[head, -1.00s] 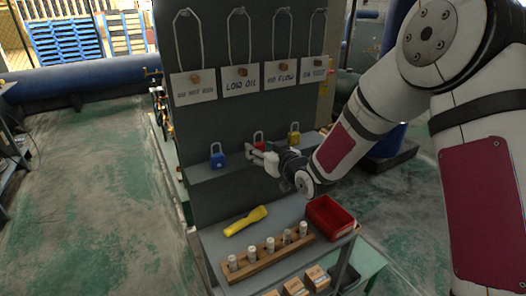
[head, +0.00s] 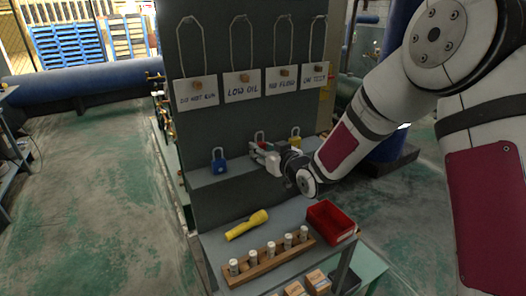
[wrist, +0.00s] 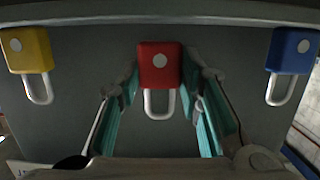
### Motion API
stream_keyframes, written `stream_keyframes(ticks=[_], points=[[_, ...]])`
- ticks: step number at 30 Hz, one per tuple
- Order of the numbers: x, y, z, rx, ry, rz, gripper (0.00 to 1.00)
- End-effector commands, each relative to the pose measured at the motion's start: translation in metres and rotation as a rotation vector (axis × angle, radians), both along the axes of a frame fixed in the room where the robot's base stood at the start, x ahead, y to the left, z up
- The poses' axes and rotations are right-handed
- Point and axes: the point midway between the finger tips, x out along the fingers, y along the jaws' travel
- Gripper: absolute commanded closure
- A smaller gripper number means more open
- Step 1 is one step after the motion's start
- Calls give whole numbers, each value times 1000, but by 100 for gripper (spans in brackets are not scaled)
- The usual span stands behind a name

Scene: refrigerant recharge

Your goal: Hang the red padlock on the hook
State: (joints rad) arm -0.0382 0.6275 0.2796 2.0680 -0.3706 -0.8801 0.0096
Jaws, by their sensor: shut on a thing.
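The red padlock (wrist: 159,66) is between the teal-padded fingers of my gripper (wrist: 160,88) in the wrist view, its shackle pointing down in that upside-down picture. My gripper (head: 260,150) is shut on it at the grey shelf and partly hides it in the head view; its shackle (head: 259,135) stands up above the fingers. A blue padlock (head: 219,161) is to its left and a yellow padlock (head: 295,139) to its right. Wooden pegs (head: 243,77) with white tags and cord loops are on the panel above. I cannot tell which hook is meant.
A lower bench holds a yellow flashlight (head: 247,225), a red bin (head: 331,222) and a wooden rack (head: 268,259) of small vials. The dark upright panel (head: 240,118) stands behind the shelf. The space between shelf and tags is clear.

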Motion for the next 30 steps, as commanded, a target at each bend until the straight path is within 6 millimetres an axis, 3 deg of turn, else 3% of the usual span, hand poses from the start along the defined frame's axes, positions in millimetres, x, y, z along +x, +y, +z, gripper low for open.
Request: stream_keyframes(ticks=[5, 30], points=[[-2, -2, 1, 0, -1, -1, 89], [-53, -35, 1, -1, -1, -1, 89]])
